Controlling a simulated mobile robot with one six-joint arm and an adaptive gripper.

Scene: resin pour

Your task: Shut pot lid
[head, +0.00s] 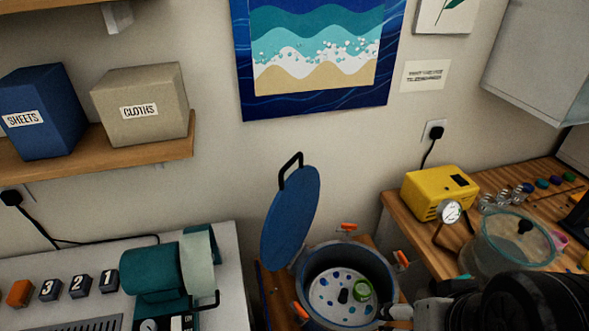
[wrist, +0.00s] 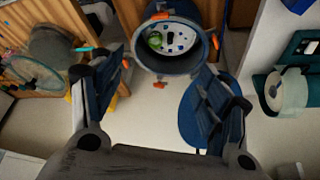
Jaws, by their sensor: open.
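The pot (head: 320,308) is a dark round vessel with orange-handled clamps around its rim. Its lid (head: 291,217) is a blue disc with a black loop handle (head: 290,168), standing tilted open at the pot's left back. In the wrist view the pot (wrist: 170,63) is at top centre and the lid (wrist: 188,120) is partly hidden behind the right finger. My gripper (wrist: 158,66) is open and empty, its fingers spread in front of the pot. The lid handle is not clear in the wrist view.
A yellow pump (head: 432,190) with a gauge and a clear container (head: 507,245) stand on the wooden bench at right. A shelf with two boxes hangs at upper left. The wall is behind the lid.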

